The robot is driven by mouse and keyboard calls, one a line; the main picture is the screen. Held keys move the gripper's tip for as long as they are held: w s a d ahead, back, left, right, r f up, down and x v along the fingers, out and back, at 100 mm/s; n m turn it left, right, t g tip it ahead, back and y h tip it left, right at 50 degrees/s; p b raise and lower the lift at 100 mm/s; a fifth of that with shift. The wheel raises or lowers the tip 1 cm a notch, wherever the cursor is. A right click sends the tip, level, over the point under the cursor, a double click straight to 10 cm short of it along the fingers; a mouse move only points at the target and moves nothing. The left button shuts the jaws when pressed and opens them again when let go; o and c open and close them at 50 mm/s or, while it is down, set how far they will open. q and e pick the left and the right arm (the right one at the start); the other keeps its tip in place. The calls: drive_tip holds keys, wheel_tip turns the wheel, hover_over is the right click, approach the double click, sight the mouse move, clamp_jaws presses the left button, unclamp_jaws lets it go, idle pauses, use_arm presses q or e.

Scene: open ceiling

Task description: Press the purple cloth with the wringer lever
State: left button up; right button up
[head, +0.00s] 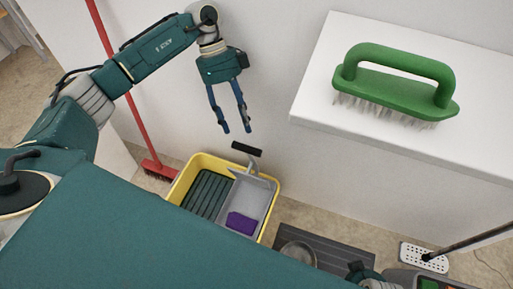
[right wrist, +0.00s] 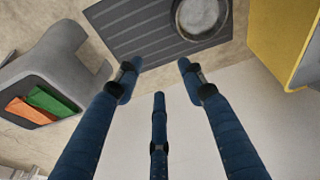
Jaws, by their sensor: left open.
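The purple cloth (head: 241,223) lies in the grey wringer (head: 262,196), in the right part of a yellow bucket (head: 205,160) on the floor. The wringer lever has a black handle (head: 246,149) that stands up at the bucket's back edge. My left gripper (head: 236,131) is open and empty, fingers pointing down, above the handle and apart from it in the picture. My right gripper (right wrist: 157,85) has its fingers spread and empty in the right wrist view. The cloth does not show in that view.
A green brush (head: 395,83) lies on a white counter at the right. A red broom (head: 158,169) stands left of the bucket. A dark ribbed mat (head: 335,254) with a round metal dish (head: 297,253) lies right of it. A grey holder (right wrist: 62,62) contains orange and green pieces.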

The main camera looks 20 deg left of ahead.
sight(247, 148)
use_arm(q)
drive_tip(key=b+x, duration=0.1)
drive_tip(key=x, duration=0.9)
drive_tip(key=shift+s+d+f, duration=0.15)
drive_tip(key=shift+d+f, duration=0.05)
drive_tip(key=shift+f, duration=0.05)
use_arm(e)
drive_tip(key=w+v, duration=0.1)
drive_tip(key=v, duration=0.4)
drive_tip(key=shift+w+r, duration=0.35)
drive_tip(key=shift+r, duration=0.2)
use_arm(q)
clamp_jaws()
